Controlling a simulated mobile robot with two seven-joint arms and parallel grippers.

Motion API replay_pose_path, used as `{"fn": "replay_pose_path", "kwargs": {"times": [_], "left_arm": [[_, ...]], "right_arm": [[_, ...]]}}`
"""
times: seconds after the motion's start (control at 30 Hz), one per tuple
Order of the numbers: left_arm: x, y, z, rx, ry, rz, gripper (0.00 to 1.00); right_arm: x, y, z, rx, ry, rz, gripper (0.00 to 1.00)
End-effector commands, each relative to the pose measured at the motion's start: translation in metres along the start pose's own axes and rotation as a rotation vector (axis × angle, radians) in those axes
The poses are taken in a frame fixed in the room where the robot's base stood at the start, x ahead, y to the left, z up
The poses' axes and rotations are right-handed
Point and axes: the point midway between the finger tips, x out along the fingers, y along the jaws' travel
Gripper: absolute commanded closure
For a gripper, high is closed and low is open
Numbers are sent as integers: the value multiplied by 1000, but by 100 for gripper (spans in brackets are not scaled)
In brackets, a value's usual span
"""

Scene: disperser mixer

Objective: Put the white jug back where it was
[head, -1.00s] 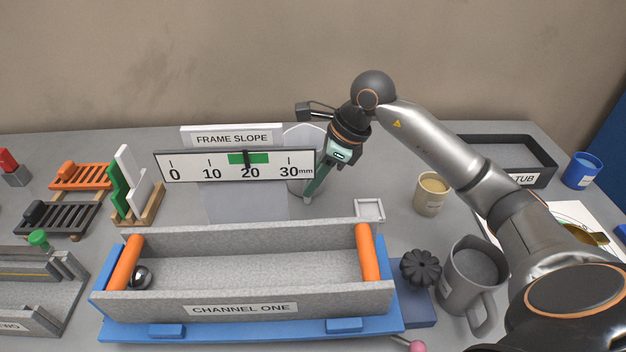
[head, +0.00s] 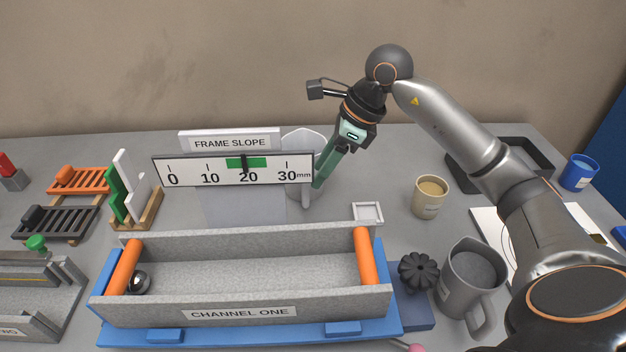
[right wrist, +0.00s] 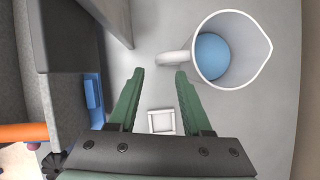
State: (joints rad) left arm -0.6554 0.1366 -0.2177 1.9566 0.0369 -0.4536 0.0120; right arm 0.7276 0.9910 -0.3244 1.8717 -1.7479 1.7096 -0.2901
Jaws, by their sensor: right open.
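The white jug (right wrist: 222,88) shows from above in the right wrist view, standing on the grey table with blue contents inside. Its handle (right wrist: 172,58) points toward my right gripper (right wrist: 158,76), which is open and empty. The handle's end appears just beyond the gap between the fingertips, apart from them. In the head view the jug (head: 303,136) stands behind the slope gauge, which hides much of it. My right gripper (head: 319,184) is beside and in front of it there. My left gripper is not in view.
The slope gauge (head: 215,175) stands close left of the jug. The channel trough (head: 240,312) lies in front. A small white square frame (head: 368,213) lies to the right, with a beige cup (head: 429,202) beyond. A grey jug (head: 470,285) stands at front right.

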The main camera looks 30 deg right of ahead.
Motion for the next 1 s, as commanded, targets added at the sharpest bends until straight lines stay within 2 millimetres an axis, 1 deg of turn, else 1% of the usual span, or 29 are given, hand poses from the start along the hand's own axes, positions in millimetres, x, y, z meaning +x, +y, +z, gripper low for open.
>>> {"fn": "replay_pose_path", "kwargs": {"times": [0.03,0.1,0.2,0.33,0.5,1.0], "left_arm": [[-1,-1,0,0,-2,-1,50],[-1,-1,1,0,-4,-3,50],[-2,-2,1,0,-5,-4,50],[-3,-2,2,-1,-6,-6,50],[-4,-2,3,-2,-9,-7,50],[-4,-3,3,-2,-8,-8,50]], "right_arm": [[-14,-1,0,0,-2,-6,51],[-29,-1,1,1,-1,-5,51],[-46,0,0,1,-1,-3,51],[-62,0,0,1,0,-1,51],[-69,0,0,1,-1,0,51],[-69,0,0,1,0,1,51]]}}
